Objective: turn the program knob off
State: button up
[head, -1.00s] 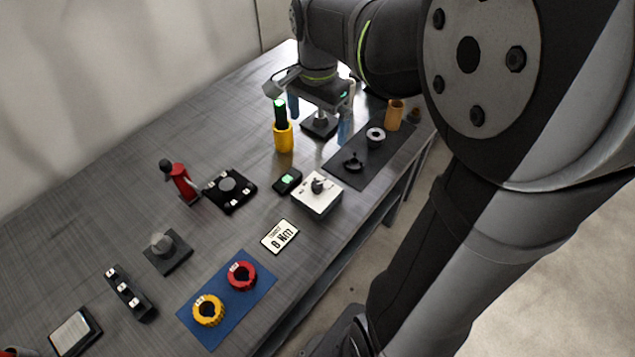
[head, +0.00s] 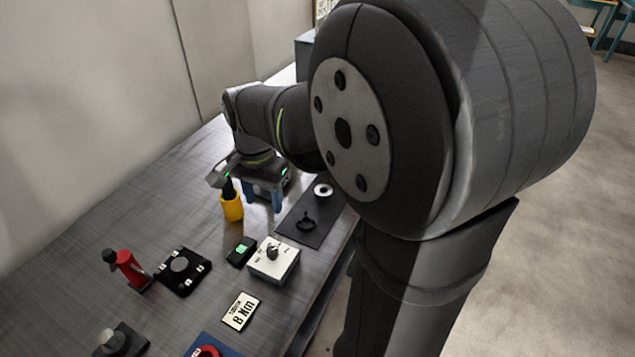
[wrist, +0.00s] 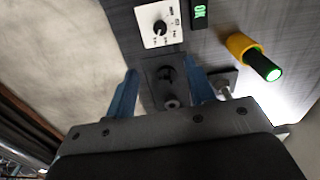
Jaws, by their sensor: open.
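The program knob appears to be the dark pointer knob (head: 272,253) on a white box (head: 285,268) with small printed labels. The wrist view shows this knob (wrist: 159,28) near the top, but its setting is too small to read. My gripper (head: 265,197) is beyond the box in the head view, above the bench beside the yellow holder. In the wrist view its blue fingers (wrist: 160,92) are wide apart with nothing gripped. The knob lies outside the fingers and apart from them.
A small black device with a green OK display (head: 241,250) stands beside the box. A yellow holder (head: 232,208) is near my gripper. A number card (head: 241,311) lies in front.

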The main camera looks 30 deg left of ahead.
aim_at(272, 250)
notch_tip(272, 250, down, 18)
jog(key=shift+r, duration=0.2)
jog(key=shift+c, duration=0.2)
jog(key=c, duration=0.9)
